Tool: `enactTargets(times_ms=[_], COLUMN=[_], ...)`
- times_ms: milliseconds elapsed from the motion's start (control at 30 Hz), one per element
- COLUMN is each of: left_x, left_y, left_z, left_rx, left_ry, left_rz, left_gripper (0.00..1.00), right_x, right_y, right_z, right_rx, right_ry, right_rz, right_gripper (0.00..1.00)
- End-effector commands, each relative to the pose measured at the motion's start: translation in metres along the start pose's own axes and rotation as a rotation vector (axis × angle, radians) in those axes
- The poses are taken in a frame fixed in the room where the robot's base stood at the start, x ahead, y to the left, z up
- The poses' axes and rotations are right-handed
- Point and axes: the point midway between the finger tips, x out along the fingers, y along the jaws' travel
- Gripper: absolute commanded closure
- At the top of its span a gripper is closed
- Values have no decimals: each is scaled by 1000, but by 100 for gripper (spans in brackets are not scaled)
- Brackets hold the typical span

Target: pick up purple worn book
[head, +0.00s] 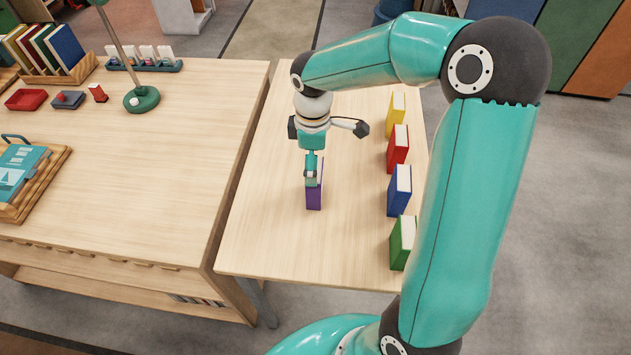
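The purple book (314,199) stands upright on the light wooden side table (270,240), left of a row of other books. My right gripper (311,178) points down directly over it, with a teal finger overlapping the book's top and near face. The fingers line up edge-on and hide part of the book. I cannot tell whether they are closed on it or only around it. The book's base appears to be at table level. Wear on its cover is too small to make out. My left gripper is not in view.
Yellow (396,114), red (398,148), blue (399,190) and green (403,243) books stand along the table's right side. A larger desk (150,180) at left holds a lamp (141,99), a book rack (75,72) and a wooden tray (53,176). The side table's front is clear.

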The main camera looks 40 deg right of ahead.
Motion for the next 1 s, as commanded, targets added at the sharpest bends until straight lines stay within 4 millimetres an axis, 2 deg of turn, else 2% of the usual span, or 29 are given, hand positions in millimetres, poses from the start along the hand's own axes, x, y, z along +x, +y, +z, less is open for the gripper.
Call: enactTargets(times_ms=[167, 500, 767, 867, 1000], left_x=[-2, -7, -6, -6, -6], left_y=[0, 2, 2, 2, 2], left_z=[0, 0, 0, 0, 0], left_rx=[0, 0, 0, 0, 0], left_ry=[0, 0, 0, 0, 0], left_rz=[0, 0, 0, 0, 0], left_gripper=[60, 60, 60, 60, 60], right_x=[9, 52, 56, 56, 55], right_y=[-1, -4, -3, -3, -3], right_z=[1, 2, 2, 2, 2], right_rx=[0, 0, -1, -1, -1], right_ry=[-2, -1, 1, 1, 1], right_rz=[-1, -2, 1, 1, 1], right_gripper=[0, 0, 0, 13, 37])
